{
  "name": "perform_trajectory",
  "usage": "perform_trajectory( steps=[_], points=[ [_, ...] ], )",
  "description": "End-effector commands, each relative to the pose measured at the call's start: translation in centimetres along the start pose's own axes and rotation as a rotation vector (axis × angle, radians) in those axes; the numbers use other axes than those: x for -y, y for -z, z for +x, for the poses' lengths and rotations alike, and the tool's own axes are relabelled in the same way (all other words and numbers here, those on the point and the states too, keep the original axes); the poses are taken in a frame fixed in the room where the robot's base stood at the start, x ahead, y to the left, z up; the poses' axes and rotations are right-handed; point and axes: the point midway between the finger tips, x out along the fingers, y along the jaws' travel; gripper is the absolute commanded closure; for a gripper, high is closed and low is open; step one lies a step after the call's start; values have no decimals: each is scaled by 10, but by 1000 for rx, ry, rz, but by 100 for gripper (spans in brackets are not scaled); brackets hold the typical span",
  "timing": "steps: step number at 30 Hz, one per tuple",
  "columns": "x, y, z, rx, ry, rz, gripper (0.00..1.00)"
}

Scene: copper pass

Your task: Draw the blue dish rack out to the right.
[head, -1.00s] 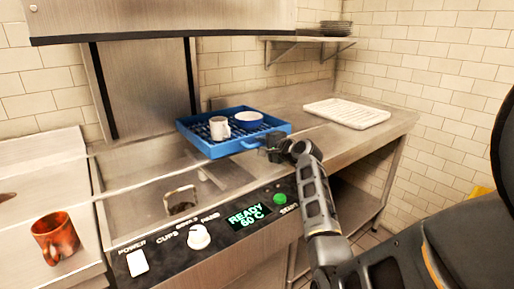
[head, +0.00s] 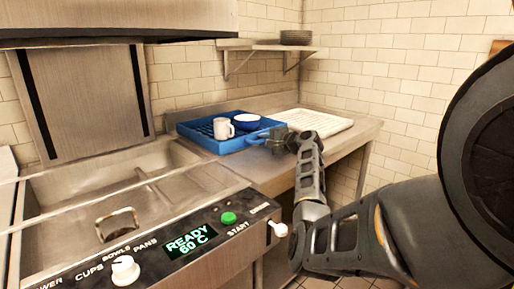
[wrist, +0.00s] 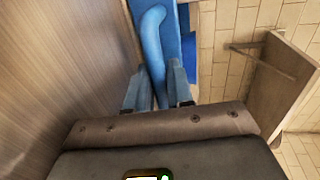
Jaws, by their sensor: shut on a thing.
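The blue dish rack (head: 198,139) sits on the steel counter to the right of the dishwasher's basin. It carries a white mug (head: 223,128) and a bowl (head: 246,119), blue outside and pale inside. My gripper (head: 276,139) is at the rack's near right side, low over the counter. In the wrist view, my gripper's fingers (wrist: 156,88) stand on either side of the rack's blue handle (wrist: 153,45) and are shut on it. The bowl and mug are not visible in the wrist view.
A white ribbed tray (head: 325,121) lies on the counter just right of the rack, with little gap. A wall shelf (head: 262,45) with stacked plates (head: 296,37) hangs above. The control panel (head: 180,245) is in front, and the basin (head: 110,190) lies left.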

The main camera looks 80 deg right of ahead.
Motion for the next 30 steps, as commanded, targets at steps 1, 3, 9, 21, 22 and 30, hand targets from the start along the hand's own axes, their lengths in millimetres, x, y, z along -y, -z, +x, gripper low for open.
perform_trajectory(
  steps=[1, 3, 9, 21, 22, 30],
  points=[
    [-4, 2, 1, 3, -4, 1, 100],
    [-4, 5, 1, 4, -5, 2, 100],
    [-3, 8, 0, 2, -5, 2, 100],
    [-2, 9, 0, -1, -2, 1, 62],
    [-1, 9, 0, -1, -2, 1, 62],
    [-1, 8, -4, 2, -2, 0, 62]
  ],
)
